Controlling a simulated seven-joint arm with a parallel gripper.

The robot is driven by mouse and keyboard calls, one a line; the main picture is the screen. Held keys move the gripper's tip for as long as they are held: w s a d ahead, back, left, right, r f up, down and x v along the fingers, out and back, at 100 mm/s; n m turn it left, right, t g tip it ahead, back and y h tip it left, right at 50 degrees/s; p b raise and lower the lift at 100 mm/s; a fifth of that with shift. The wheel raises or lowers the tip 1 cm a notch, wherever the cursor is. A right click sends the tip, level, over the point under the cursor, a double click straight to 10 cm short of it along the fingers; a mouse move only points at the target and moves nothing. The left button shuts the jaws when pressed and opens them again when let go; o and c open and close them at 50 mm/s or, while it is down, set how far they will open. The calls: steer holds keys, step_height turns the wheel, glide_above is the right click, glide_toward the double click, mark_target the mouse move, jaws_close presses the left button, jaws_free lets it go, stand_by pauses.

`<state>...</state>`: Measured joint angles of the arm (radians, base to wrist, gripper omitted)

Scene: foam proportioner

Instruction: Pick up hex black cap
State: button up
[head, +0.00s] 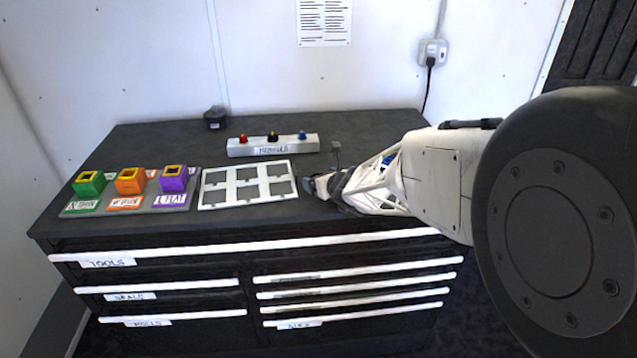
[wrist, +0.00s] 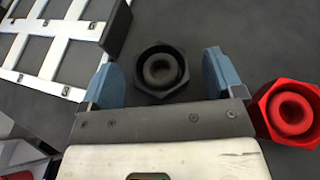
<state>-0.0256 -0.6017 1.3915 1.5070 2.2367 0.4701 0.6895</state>
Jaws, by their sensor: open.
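The hex black cap (wrist: 161,84) lies on the dark bench top in the wrist view, a six-sided piece with a round raised ring and a recess in its middle. My gripper (wrist: 159,60) is open, with one blue-grey finger on each side of the cap and a gap between each finger and the cap. I cannot tell how far above the bench the fingertips are. In the head view my gripper (head: 308,186) is low over the bench, just right of the white grid frame. The black cap is not discernible there, apparently hidden by my arm.
A red hex cap (wrist: 289,112) sits close outside the right finger. The white grid frame (head: 292,180) lies left of my gripper. Behind it stands a pale bar with red, black and blue knobs (head: 272,148). Green, orange and purple boxes (head: 131,188) stand at left.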

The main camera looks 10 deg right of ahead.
steer(key=shift+w, duration=0.1)
stand_by(0.5)
steer(key=c, duration=1.1)
steer(key=shift+o, duration=0.2)
steer(key=shift+r, duration=0.1)
steer(key=shift+r, duration=1.7)
steer(key=s+d+r, duration=0.1)
steer(key=s, duration=1.5)
steer(key=shift+d+r, duration=0.15)
steer(key=shift+d, duration=0.2)
steer(key=shift+w, duration=0.15)
